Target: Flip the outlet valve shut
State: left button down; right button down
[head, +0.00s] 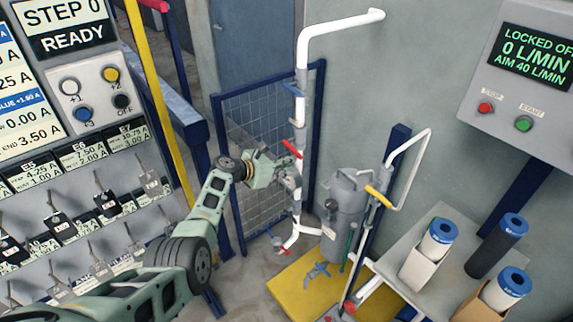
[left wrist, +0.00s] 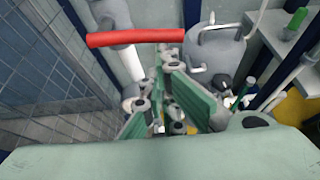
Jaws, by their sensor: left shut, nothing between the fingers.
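Several coloured lever handles sit on the pipework; no label shows which one is the outlet valve. A red handle (head: 291,149) is on the white vertical pipe (head: 301,120) and lies across it. It also shows in the left wrist view (left wrist: 135,37), in front of my fingers. A blue handle (head: 292,90) is higher on the same pipe. A yellow handle (head: 378,196) is on the pipe right of the grey filter vessel (head: 346,205). My left gripper (head: 290,179) is shut and empty, just below the red handle; whether it touches the pipe is unclear. My right gripper is out of view.
A blue-framed mesh panel (head: 262,140) stands behind the pipe. A table (head: 402,246) at the right carries filter cartridges. A flow display (head: 540,50) reads locked off.

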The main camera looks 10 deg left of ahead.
pick_arm(q)
jog(key=shift+r+n, duration=0.25)
jog(key=shift+n, duration=0.05)
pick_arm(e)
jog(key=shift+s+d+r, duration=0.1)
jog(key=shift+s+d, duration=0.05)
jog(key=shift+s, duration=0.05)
